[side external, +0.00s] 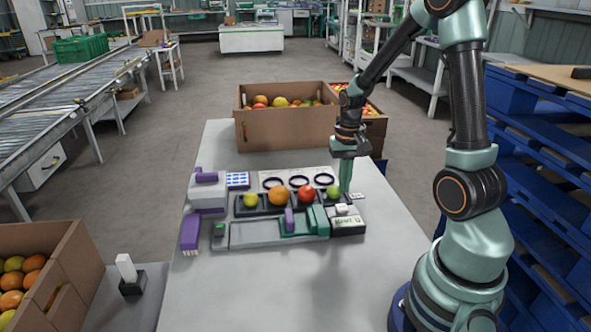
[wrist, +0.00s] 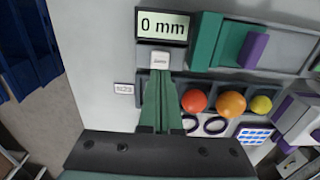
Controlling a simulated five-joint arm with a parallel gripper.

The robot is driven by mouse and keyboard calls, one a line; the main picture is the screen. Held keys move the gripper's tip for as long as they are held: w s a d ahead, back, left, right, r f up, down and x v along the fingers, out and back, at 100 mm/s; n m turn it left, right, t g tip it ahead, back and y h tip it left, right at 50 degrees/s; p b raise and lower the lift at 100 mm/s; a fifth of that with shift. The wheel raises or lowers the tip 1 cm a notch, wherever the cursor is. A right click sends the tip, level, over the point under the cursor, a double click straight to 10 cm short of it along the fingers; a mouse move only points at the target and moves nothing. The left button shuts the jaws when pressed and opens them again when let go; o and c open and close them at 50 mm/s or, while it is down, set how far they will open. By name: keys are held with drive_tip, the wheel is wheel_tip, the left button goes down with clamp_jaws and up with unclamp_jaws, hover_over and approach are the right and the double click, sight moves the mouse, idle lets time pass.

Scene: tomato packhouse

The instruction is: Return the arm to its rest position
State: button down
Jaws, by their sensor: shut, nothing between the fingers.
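My gripper (side external: 345,188) is shut and empty, pointing down at the right end of a measuring station on the grey table (side external: 255,290). In the wrist view, its green fingers (wrist: 160,84) lie together, their tips just short of a small white button (wrist: 160,60). I cannot tell whether they touch anything. Beyond the button a display (wrist: 163,26) reads 0 mm. My arm is bent, reaching out over the table from the right.
A row of tomatoes, including a red one (side external: 305,193) and an orange one (side external: 278,196), sits left of my gripper. A cardboard box (side external: 285,132) of tomatoes stands behind. Blue pallets (side external: 545,140) are stacked at right. The table's front is clear.

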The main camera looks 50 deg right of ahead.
idle(0.4)
drive_tip(key=s+a+r+n+t, duration=0.1)
drive_tip(key=a+r+n+t, duration=0.4)
drive_tip(key=a+r, duration=1.2)
drive_tip(key=a+n, duration=0.1)
drive_tip(key=n, duration=0.3)
drive_tip(key=shift+s+a+t, duration=0.15)
drive_tip(key=shift+s+t, duration=0.15)
drive_tip(key=shift+s, duration=0.1)
